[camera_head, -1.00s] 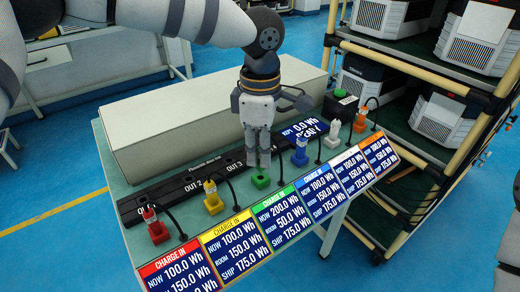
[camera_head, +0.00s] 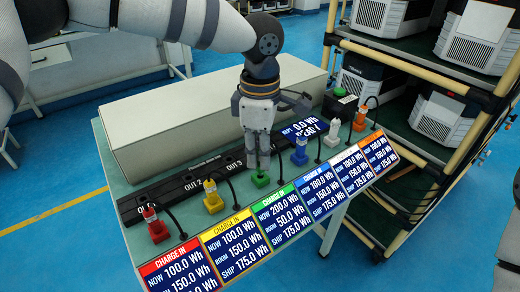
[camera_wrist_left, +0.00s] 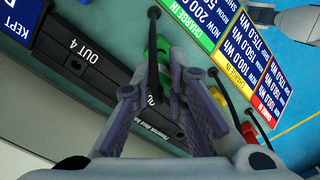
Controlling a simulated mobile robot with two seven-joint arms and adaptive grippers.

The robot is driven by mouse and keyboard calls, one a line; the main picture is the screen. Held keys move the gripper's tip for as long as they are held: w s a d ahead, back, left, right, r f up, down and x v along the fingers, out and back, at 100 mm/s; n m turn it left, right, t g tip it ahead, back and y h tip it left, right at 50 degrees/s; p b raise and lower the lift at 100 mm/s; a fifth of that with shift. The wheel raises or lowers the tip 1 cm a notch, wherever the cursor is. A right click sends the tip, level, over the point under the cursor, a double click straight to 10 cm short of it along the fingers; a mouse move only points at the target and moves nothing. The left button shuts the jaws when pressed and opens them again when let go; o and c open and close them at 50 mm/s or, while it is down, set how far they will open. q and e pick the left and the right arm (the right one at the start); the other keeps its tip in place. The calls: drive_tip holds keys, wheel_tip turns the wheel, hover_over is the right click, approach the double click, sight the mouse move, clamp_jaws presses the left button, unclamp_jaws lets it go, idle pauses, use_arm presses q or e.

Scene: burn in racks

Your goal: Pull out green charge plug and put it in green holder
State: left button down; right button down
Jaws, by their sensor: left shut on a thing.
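My left gripper (camera_head: 259,166) points down over the green holder (camera_head: 260,180) in the row of coloured holders at the panel's front edge. Its fingers are shut on the green charge plug, which they mostly hide in the head view. In the left wrist view, green (camera_wrist_left: 162,46) shows beyond the fingers of my left gripper (camera_wrist_left: 173,75), with a black cable (camera_wrist_left: 153,60) running past it. The plug is at the holder; I cannot tell how deeply it sits. My right gripper is not in view.
The red (camera_head: 157,230), yellow (camera_head: 213,202), blue (camera_head: 300,155), white (camera_head: 333,138) and orange (camera_head: 360,122) plugs stand in holders either side. A black outlet strip (camera_head: 150,205) lies behind, before a large pale box (camera_head: 190,125). A rack (camera_head: 420,65) stands at right.

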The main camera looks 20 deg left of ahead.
use_arm(q)
drive_tip(key=shift+f, duration=0.8)
drive_tip(key=c, duration=1.5)
unclamp_jaws()
